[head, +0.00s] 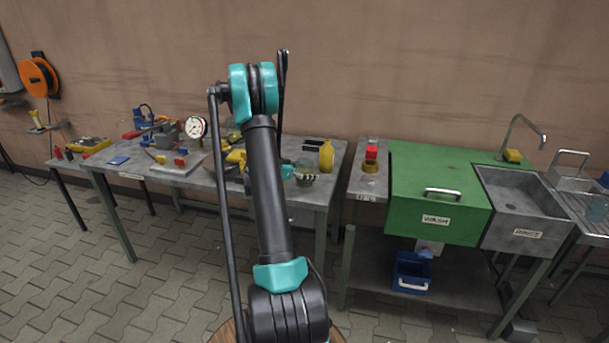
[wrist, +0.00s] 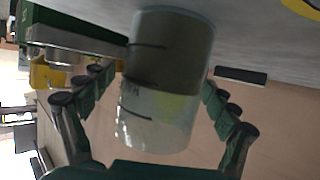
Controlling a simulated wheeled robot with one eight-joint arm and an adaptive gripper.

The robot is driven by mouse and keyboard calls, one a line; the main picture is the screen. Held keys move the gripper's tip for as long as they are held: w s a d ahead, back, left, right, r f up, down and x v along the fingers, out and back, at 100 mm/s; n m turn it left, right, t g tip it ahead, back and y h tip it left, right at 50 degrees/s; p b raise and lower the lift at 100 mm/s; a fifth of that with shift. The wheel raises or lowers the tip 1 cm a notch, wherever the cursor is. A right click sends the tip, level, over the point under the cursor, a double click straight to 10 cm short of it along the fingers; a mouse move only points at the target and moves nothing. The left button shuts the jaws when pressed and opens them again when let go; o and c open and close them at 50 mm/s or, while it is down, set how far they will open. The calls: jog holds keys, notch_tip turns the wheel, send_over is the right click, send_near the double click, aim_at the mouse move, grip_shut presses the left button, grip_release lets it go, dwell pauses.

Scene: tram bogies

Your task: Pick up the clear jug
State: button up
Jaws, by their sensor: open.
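The clear jug (head: 304,167) stands on the grey workbench near its right end, partly hidden by my gripper. In the wrist view, which looks upside down, the clear jug (wrist: 165,85) fills the middle, with dark measuring lines on its wall. My gripper (wrist: 158,82) is open, with a finger on each side of the jug. A gap shows at the right finger; on the left I cannot tell whether finger and jug touch. In the head view my gripper (head: 306,177) is small and mostly merges with the jug.
A yellow container (head: 326,156) stands just right of the jug. A dial gauge (head: 196,127) and a vise (head: 163,133) sit further left on the workbench (head: 335,160). A green wash unit (head: 440,185) and a grey sink (head: 520,205) stand to the right.

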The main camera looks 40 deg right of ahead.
jog(key=shift+x, duration=1.25)
jog(key=shift+c, duration=0.2)
jog(key=c, duration=1.3)
